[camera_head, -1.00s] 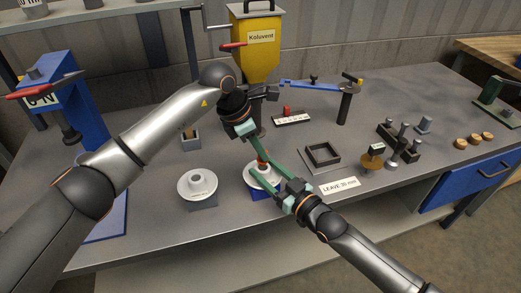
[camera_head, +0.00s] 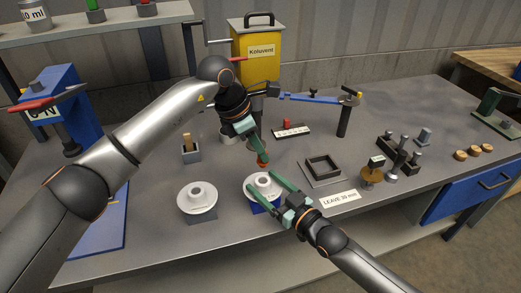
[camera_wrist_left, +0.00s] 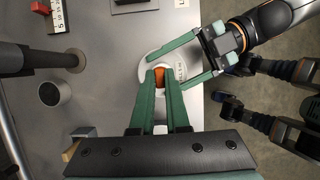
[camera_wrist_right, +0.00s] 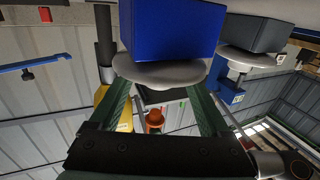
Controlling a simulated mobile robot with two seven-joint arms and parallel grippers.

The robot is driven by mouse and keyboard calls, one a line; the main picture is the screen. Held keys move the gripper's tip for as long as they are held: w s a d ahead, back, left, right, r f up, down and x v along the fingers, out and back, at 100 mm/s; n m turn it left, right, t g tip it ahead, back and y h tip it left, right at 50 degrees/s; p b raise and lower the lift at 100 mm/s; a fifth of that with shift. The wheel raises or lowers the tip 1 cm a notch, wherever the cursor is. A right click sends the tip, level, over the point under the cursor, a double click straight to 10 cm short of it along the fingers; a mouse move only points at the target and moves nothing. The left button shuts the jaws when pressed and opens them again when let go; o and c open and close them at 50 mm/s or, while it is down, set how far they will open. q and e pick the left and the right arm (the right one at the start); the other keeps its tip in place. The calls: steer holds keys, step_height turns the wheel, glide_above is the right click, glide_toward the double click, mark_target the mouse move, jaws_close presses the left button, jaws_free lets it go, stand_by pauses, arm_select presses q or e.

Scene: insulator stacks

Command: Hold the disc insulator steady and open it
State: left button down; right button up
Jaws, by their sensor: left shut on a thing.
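The disc insulator (camera_head: 264,188) is white, on a blue block (camera_wrist_right: 172,28) near the bench's front edge. My left gripper (camera_head: 262,160) is shut on a small orange-red piece (camera_wrist_right: 155,118), pointing down over the disc's middle. In the left wrist view the orange piece (camera_wrist_left: 159,77) shows between the fingertips. In the right wrist view, which is upside down, a gap shows between it and the disc. My right gripper (camera_wrist_right: 158,92) is open, its green fingers on either side of the disc. Whether both fingers touch the rim I cannot tell.
A second white disc (camera_head: 197,196) on a grey block stands to the left. A square black frame (camera_head: 323,170) and a "LEAVE 20 mm" label (camera_head: 339,200) lie to the right. A yellow hopper (camera_head: 257,60) and a blue press (camera_head: 62,95) stand behind and left.

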steer(key=shift+o, duration=0.8)
